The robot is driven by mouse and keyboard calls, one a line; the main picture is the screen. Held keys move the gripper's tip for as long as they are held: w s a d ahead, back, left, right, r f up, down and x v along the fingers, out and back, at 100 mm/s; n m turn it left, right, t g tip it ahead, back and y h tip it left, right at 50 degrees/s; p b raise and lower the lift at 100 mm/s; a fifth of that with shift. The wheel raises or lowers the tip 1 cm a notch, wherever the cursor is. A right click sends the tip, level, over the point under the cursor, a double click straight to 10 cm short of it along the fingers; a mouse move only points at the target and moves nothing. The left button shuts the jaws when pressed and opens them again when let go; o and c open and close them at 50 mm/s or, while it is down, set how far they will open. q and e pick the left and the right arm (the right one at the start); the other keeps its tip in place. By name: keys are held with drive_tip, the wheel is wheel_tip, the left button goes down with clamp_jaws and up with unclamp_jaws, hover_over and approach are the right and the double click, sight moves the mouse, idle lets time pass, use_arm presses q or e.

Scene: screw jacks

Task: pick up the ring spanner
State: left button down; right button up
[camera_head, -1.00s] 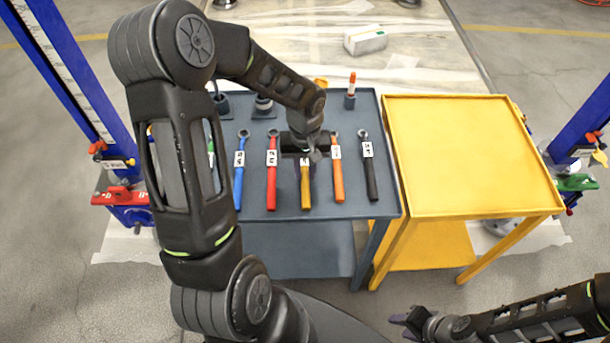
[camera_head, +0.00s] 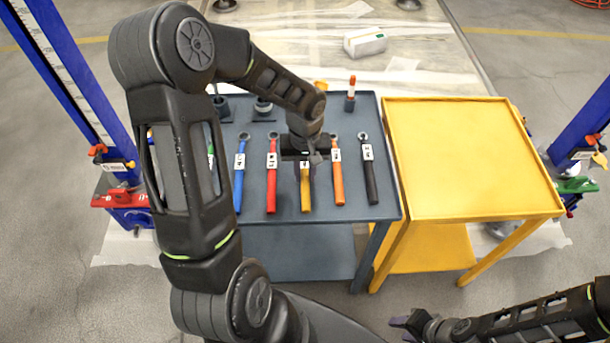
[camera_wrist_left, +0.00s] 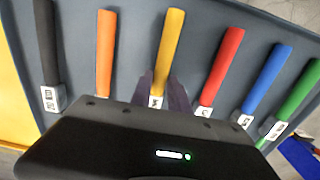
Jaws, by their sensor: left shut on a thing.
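Several ring spanners with coloured handles and white labels lie side by side on the grey table. The yellow spanner (camera_head: 306,195) is under my left gripper (camera_head: 307,160), and its ring end is hidden by it. In the left wrist view the fingers of the left gripper (camera_wrist_left: 164,93) are shut on the yellow spanner (camera_wrist_left: 170,42) near its label. It appears still at tabletop level between its neighbours. My right gripper (camera_head: 404,322) is at the bottom right, away from the tables; its finger gap is unclear.
A red spanner (camera_head: 271,188) and an orange spanner (camera_head: 338,184) flank the yellow one closely. Blue (camera_head: 239,180) and black (camera_head: 369,175) spanners lie further out. The yellow table (camera_head: 470,160) on the right is empty.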

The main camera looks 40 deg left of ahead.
use_arm(q)
wheel_tip(320, 180, up, 10)
idle(0.5)
idle(0.6)
